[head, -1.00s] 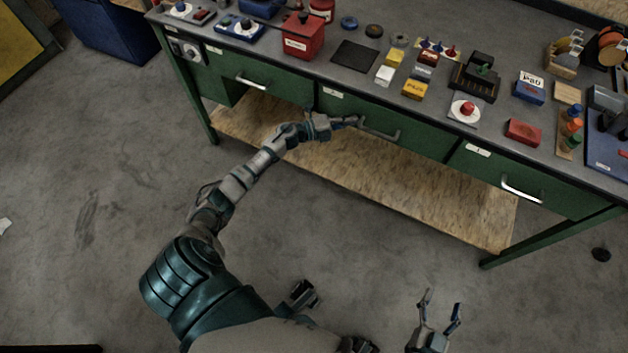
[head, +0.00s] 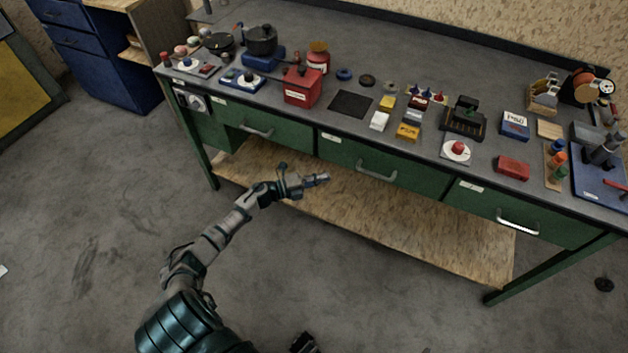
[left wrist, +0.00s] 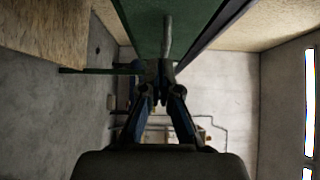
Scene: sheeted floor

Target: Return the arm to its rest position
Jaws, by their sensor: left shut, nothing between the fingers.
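My left arm reaches in from the lower left in the head view. Its gripper (head: 322,179) is shut and empty, in front of the workbench and below the drawer fronts. In the head view it appears left of the middle drawer's handle (head: 376,172) and apart from it. In the left wrist view the two fingers (left wrist: 158,72) meet at their tips, with a drawer handle (left wrist: 168,38) beyond them. My right gripper does not show clearly in the head view.
The green workbench (head: 250,112) carries many small items on its grey top, including a red box (head: 302,86) and a black mat (head: 350,104). A wooden lower shelf (head: 440,238) lies under the drawers. Bare concrete floor (head: 400,300) is clear in front.

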